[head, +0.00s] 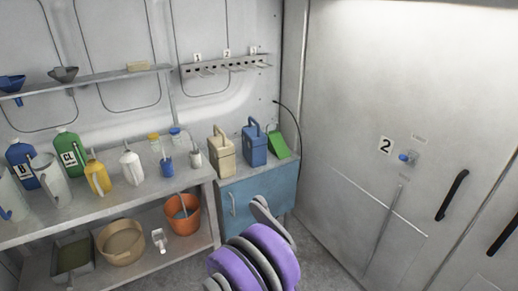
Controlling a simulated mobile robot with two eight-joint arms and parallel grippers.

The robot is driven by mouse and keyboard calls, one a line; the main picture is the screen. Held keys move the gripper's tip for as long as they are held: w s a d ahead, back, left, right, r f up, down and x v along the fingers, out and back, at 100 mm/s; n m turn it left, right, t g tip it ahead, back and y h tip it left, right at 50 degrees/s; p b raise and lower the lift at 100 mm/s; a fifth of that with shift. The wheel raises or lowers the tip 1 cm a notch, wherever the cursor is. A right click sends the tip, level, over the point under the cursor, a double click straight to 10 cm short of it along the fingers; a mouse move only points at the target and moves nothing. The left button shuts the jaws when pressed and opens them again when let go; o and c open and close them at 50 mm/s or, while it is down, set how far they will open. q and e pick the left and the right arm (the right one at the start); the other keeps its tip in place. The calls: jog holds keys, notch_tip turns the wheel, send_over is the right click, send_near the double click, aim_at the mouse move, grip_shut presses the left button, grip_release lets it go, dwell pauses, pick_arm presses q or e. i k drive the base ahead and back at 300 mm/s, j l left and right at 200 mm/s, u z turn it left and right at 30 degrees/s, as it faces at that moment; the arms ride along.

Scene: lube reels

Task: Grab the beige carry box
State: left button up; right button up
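The beige carry box (222,157) with an upright handle stands on top of the blue cabinet (262,199), at its left side. It looks upright and nothing touches it from my arms. A blue carry box (254,149) of similar shape stands just right of it.
A shelf (130,204) to the left holds a green bottle (69,155), a yellow jug (97,177) and a white jug (131,167). An orange bucket (183,219) is below. A green item (278,146) leans at the cabinet's right. A hook rail (225,65) hangs above.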

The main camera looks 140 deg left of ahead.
aim_at(221, 151)
jog(key=u, duration=4.75)
